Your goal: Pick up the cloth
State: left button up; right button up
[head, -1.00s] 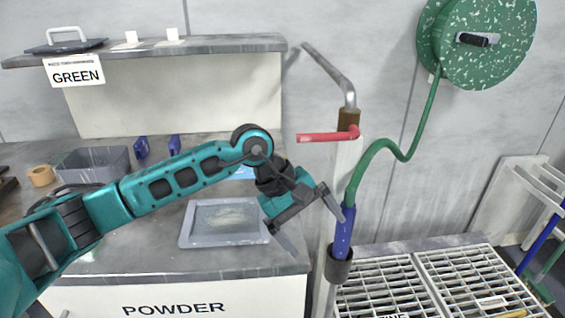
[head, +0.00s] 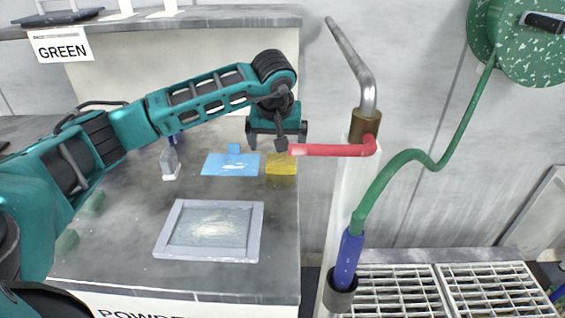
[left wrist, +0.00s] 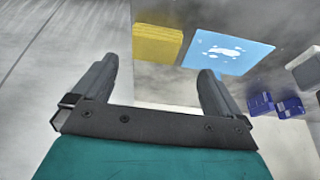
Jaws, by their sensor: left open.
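A yellow folded piece (head: 281,168), which looks like the cloth, lies on the grey counter near its right edge. It also shows ahead of the fingers in the left wrist view (left wrist: 157,43). A flat blue piece with a white splash print (head: 230,165) lies just left of it; the left wrist view shows it too (left wrist: 228,52). My left gripper (head: 277,138) is open and empty above the counter, close to the yellow piece in the head view and apart from it. Its two fingers (left wrist: 158,68) are spread in the left wrist view. My right gripper is out of view.
A grey tray with pale powder (head: 210,231) lies nearer on the counter. A red pipe arm (head: 335,149) on a white post with a bent metal pipe (head: 352,65) stands close to my gripper's right. A raised shelf (head: 220,17) runs behind.

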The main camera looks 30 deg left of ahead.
aim_at(281, 159)
pick_arm(q)
jog(key=x, duration=0.7)
jog(key=shift+w+d+f, duration=0.15)
jog(key=shift+w+f, duration=0.05)
jog(key=shift+w, duration=0.2)
jog(key=shift+c, duration=0.2)
jog(key=c, duration=0.8)
jog(key=shift+r, duration=0.1)
notch_tip(281, 159, up, 19)
jog(key=shift+r+p, duration=0.15)
jog(key=shift+p, duration=0.45)
jog(key=shift+c, duration=0.2)
jog(key=shift+r, duration=0.3)
jog(key=shift+c, duration=0.7)
